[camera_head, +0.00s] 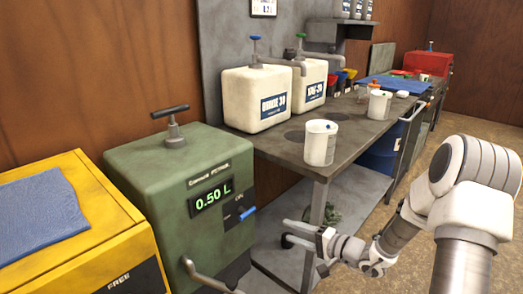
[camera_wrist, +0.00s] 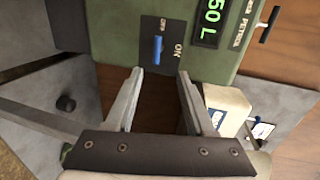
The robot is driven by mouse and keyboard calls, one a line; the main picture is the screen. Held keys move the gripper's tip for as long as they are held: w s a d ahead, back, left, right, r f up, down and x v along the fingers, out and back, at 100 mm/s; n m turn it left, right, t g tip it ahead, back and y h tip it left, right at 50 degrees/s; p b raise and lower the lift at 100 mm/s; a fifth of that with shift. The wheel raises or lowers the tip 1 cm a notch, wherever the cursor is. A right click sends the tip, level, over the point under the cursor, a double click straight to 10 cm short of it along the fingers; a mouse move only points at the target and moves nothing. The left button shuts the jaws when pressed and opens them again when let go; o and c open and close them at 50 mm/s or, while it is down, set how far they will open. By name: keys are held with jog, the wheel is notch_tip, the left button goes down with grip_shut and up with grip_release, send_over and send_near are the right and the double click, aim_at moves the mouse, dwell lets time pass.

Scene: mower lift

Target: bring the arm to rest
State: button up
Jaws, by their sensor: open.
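My gripper (camera_head: 291,234) is open and empty. In the head view it hangs in front of the grey bench, to the right of the green petrol dispenser (camera_head: 150,165). My arm reaches in from the right side of that view. In the wrist view the two fingers of my gripper (camera_wrist: 160,78) stand apart, with the dispenser's switch panel (camera_wrist: 168,44) and its blue lever beyond them. The fingers appear apart from the lever. The dispenser's display reads 0.50 L.
A yellow cabinet (camera_head: 110,235) with a blue cloth (camera_head: 38,215) stands at the left. The grey bench (camera_head: 345,155) carries white oil containers (camera_head: 256,98) and a white jug (camera_head: 320,143). A blue drum (camera_head: 377,165) stands under it.

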jog(key=s+a+r+n+g+h, duration=0.1)
jog(key=s+a+r+n+g, duration=0.35)
jog(key=s, duration=0.25)
jog(key=s+a+r+n+g+h, duration=0.1)
jog(key=s+a+r+n+g, duration=0.25)
jog(key=s+r, duration=0.35)
jog(key=s+d+r+t+h, duration=0.1)
jog(key=s+d+r+h, duration=0.35)
jog(key=s, duration=0.35)
jog(key=s+d+r+t+h, duration=0.25)
jog(key=s+d+h, duration=0.2)
jog(key=s, duration=0.25)
notch_tip(320, 180, up, 24)
jog(key=p, duration=2.3)
jog(key=shift+s+d, duration=0.2)
jog(key=shift+s, duration=0.05)
